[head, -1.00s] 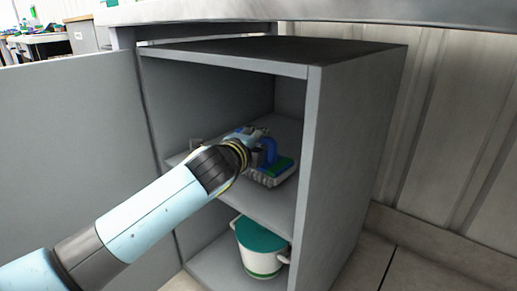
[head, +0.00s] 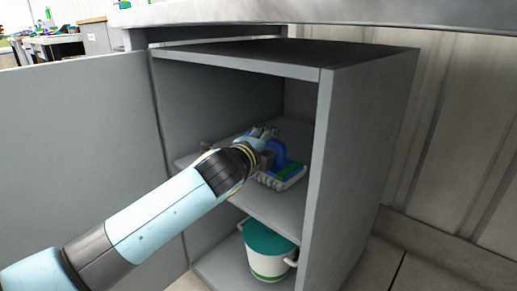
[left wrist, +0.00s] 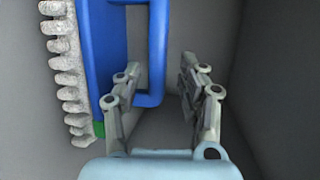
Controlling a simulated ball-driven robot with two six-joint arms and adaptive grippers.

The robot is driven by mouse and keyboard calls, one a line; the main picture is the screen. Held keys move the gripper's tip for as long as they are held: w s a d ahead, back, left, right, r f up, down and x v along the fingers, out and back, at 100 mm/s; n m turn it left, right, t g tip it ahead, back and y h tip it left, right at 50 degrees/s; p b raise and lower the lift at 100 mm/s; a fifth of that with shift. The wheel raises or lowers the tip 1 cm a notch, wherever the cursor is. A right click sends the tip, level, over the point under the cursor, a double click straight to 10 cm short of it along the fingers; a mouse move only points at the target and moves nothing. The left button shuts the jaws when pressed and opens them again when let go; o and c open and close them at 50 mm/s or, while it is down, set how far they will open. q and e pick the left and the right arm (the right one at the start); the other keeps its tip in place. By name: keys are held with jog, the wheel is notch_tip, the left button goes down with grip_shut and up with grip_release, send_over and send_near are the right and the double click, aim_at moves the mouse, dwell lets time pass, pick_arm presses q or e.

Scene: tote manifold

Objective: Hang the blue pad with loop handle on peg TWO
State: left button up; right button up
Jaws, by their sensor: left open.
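The blue pad with loop handle (head: 289,172) lies on the middle shelf of the open cabinet, with a green patch on top and a pale, bumpy underside. My left gripper (head: 266,138) reaches in from the left, and its wrist hides part of the pad. In the left wrist view the blue pad (left wrist: 104,45) is at the left, and its loop handle (left wrist: 159,50) stands out to the right. The left gripper (left wrist: 160,78) is open, with the handle's outer bar showing between its fingers. Whether they touch is unclear. No peg and no right gripper is in view.
The grey cabinet (head: 340,150) has a side wall close to the right of the pad and a top panel above. Its open door (head: 75,150) is at the left. A white pot with a green lid (head: 268,243) stands below the shelf.

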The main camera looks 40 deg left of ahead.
pick_arm(q)
jog(key=p+v, duration=0.1)
jog(key=v, duration=0.1)
jog(key=shift+s+r, duration=0.2)
jog(key=shift+s, duration=0.15)
jog(key=p+v, duration=0.2)
jog(key=v, duration=0.7)
jog(key=s+f+n+g, duration=0.8)
jog(key=s+f+n, duration=0.2)
jog(key=s+f, duration=0.3)
jog(key=s+d+f+n+g+h, duration=0.1)
jog(key=s+d+n+g, duration=0.1)
jog(key=s, duration=0.4)
jog(key=s+d+f+n+g+h, duration=0.1)
jog(key=s+d+n+g+h, duration=0.1)
jog(key=s, duration=0.4)
jog(key=shift+s+d+f+n+g+h, duration=0.2)
jog(key=shift+d+f+n+g+h, duration=0.3)
jog(key=shift+d, duration=0.7)
pick_arm(e)
jog(key=shift+s+d+g, duration=0.25)
jog(key=shift+s+g, duration=0.25)
jog(key=shift+s, duration=0.1)
jog(key=shift+s+d+g, duration=0.2)
jog(key=shift+s+g, duration=0.3)
jog(key=shift+s, duration=0.1)
pick_arm(q)
jog(key=shift+r, duration=0.1)
